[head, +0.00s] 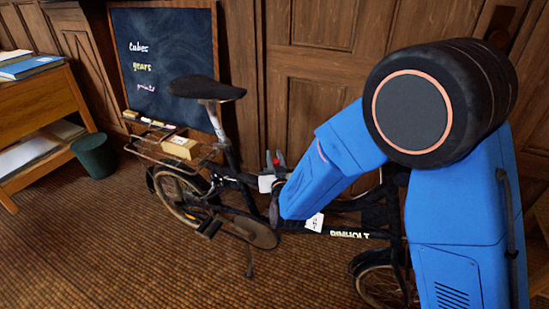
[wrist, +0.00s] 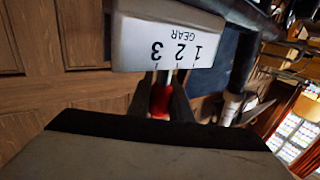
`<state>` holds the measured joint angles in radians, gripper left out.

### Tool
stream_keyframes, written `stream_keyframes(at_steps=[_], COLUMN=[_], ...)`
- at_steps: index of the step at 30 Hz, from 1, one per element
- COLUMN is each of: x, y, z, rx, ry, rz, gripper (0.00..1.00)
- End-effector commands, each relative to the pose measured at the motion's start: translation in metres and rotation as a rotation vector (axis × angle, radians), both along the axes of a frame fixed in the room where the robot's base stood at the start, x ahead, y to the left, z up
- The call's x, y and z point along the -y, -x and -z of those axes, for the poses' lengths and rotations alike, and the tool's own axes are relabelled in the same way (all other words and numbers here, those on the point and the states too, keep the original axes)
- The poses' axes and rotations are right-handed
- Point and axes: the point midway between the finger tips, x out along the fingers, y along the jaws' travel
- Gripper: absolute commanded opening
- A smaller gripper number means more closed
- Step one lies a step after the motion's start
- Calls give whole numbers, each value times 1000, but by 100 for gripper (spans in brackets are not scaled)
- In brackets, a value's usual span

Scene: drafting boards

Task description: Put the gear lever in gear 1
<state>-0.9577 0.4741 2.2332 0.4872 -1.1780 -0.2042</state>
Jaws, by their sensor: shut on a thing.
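The gear box is a pale block marked GEAR with 1, 2 and 3. It fills the top of the wrist view (wrist: 168,42), upside down, and shows as a small white piece on the bicycle in the head view (head: 266,184). The gear lever (wrist: 160,101) has a red knob, and its pale stem stands near the 3 mark, left of the 2 and 1. My gripper (wrist: 162,98) is shut on the lever, one dark finger on each side of the red knob. In the head view my arm hides part of the bicycle around the gear box.
The black bicycle (head: 225,205) stands before a panelled wooden wall (head: 320,75). A chalkboard (head: 165,60) stands behind its saddle (head: 206,88). A yellow box (head: 180,147) sits on the rear rack. A wooden desk (head: 38,105) and a dark green bin (head: 95,157) are at left. Floor in front is clear.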

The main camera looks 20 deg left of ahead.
Motion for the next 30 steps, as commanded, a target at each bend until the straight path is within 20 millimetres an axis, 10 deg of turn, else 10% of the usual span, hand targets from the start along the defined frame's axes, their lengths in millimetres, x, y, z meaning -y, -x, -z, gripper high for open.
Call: stream_keyframes(at_steps=[30], x=[-37], y=[-3], z=[20], rx=[-39], ry=[481], rz=[0], gripper=[0])
